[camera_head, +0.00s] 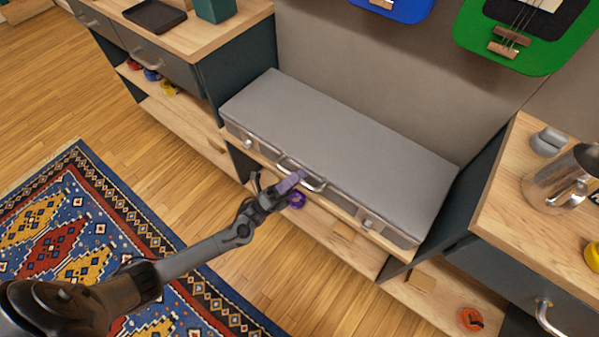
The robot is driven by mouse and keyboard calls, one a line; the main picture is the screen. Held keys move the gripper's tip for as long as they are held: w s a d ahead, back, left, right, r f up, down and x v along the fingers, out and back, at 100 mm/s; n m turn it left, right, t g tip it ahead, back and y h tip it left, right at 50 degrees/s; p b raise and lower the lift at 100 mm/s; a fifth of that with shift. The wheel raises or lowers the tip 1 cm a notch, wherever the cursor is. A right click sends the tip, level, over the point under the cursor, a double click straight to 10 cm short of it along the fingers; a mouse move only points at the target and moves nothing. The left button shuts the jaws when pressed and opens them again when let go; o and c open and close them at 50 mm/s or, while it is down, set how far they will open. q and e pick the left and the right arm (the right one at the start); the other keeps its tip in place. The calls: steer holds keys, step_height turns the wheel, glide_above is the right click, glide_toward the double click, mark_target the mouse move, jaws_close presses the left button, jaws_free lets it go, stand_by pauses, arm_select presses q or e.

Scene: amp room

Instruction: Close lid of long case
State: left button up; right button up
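The long grey case (340,150) lies on a low wooden shelf between two cabinets. Its lid is down, and it looks flush with the base along the front. A metal handle (304,173) sits at the middle of the front, with a latch towards each end. My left gripper (287,186) is at the front of the case beside the handle. My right gripper is not in view.
The left cabinet (228,40) holds a dark tray (155,16) and a green box (214,9). The right cabinet (520,215) holds a metal pitcher (556,183). A blue guitar and a green guitar (545,52) hang above. A patterned rug (75,235) covers the floor at left.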

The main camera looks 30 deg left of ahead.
arm_select(q)
steer(key=v, duration=0.8)
steer(key=shift+s+a+f, duration=0.15)
steer(key=shift+s+a, duration=0.05)
steer(key=shift+s, duration=0.15)
